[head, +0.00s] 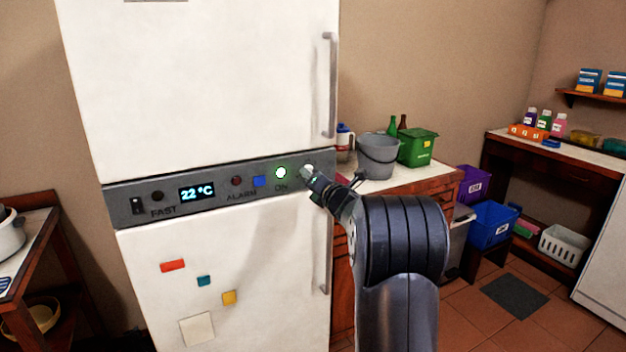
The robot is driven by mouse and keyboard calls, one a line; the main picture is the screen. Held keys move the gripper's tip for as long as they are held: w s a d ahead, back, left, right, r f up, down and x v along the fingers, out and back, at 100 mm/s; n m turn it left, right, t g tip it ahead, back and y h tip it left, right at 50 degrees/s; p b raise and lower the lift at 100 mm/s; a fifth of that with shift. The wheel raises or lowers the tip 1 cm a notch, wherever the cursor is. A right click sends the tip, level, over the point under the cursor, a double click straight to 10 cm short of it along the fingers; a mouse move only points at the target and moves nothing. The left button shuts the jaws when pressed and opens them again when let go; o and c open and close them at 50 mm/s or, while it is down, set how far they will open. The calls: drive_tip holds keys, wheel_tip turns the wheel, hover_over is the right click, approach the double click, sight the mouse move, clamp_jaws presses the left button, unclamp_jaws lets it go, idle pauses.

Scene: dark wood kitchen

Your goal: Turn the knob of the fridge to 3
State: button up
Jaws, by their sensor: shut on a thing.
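The white fridge (190,85) stands at the left and centre of the head view. A dark grey control panel (220,196) runs between its upper and lower doors. The panel shows a lit display (197,192) reading 22 °C, the labels FAST, ALARM and ON, a blue square and a lit white-green light (281,173). The knob (306,170) is at the panel's right end, mostly hidden by my gripper. My gripper (311,176) is shut on the knob, reaching in from the right. The knob's numbers and its setting cannot be read.
Door handles (331,85) stick out along the fridge's right edge, above and below the panel. A counter right of the fridge holds a grey bucket (377,156) and a green bin (417,148). Purple and blue crates (494,222) stand farther right. Tiled floor is open at the lower right.

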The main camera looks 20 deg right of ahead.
drive_tip(key=shift+r+m+p, duration=0.15)
drive_tip(key=shift+m+p, duration=1.3)
drive_tip(key=shift+m, duration=2.05)
drive_tip(key=shift+r+m+p, duration=0.15)
drive_tip(key=shift+m+p, duration=1.3)
drive_tip(key=shift+m, duration=2.05)
drive_tip(key=shift+r+m+p, duration=0.15)
drive_tip(key=shift+m+p, duration=1.3)
drive_tip(key=shift+m, duration=2.05)
drive_tip(key=o, duration=0.9)
drive_tip(key=shift+o, duration=0.2)
drive_tip(key=s+b, duration=0.2)
drive_tip(key=s, duration=0.8)
drive_tip(key=shift+s+d, duration=0.2)
drive_tip(key=shift+s, duration=0.2)
